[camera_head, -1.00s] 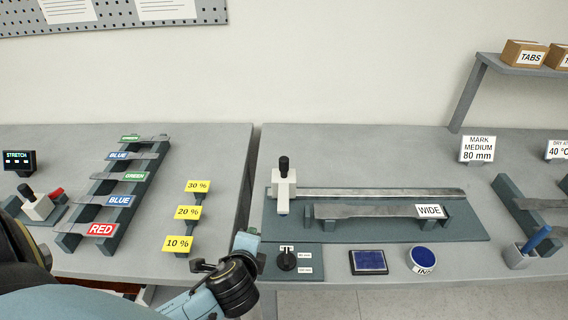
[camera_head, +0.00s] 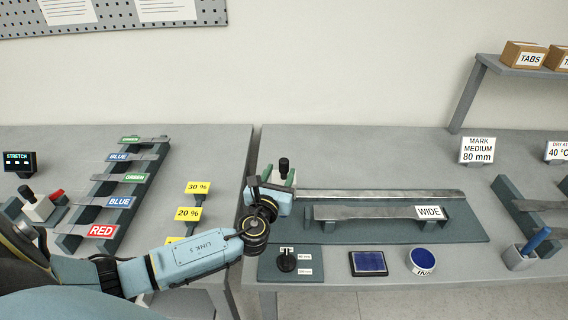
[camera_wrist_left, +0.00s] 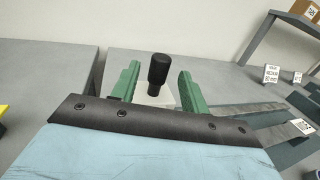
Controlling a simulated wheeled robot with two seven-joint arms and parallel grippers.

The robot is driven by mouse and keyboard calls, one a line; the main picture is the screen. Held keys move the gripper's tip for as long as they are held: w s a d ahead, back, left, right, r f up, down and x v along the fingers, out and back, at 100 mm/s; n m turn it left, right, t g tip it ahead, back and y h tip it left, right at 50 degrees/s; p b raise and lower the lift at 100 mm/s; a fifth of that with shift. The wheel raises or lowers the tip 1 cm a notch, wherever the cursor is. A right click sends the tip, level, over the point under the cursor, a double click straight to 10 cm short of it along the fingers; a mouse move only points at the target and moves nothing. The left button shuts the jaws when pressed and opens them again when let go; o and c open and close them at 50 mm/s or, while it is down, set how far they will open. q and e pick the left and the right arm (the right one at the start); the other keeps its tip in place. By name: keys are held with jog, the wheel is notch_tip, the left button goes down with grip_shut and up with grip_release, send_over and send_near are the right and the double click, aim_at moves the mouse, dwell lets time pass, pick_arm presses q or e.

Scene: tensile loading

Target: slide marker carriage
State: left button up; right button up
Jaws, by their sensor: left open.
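The marker carriage (camera_head: 283,170) is a pale block with a black knob on top, at the left end of a long metal rail (camera_head: 380,194) on a dark green-grey base plate. My left gripper (camera_head: 281,178) is at the carriage. In the left wrist view the two green fingers (camera_wrist_left: 158,88) are open, one on each side of the black knob (camera_wrist_left: 158,70) and the pale block. I cannot tell whether the fingers touch it. The gripper hides the carriage's lower part in the head view. My right gripper is in no view.
A strip labelled WIDE (camera_head: 429,212) lies on supports in front of the rail. A rotary switch (camera_head: 286,260), a blue pad (camera_head: 368,262) and a round blue pad (camera_head: 423,258) sit at the front edge. A MARK MEDIUM 80 mm sign (camera_head: 478,149) stands behind right.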

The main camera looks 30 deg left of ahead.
aim_at(282, 167)
pick_arm(q)
jog(key=shift+x, duration=2.3)
grip_shut()
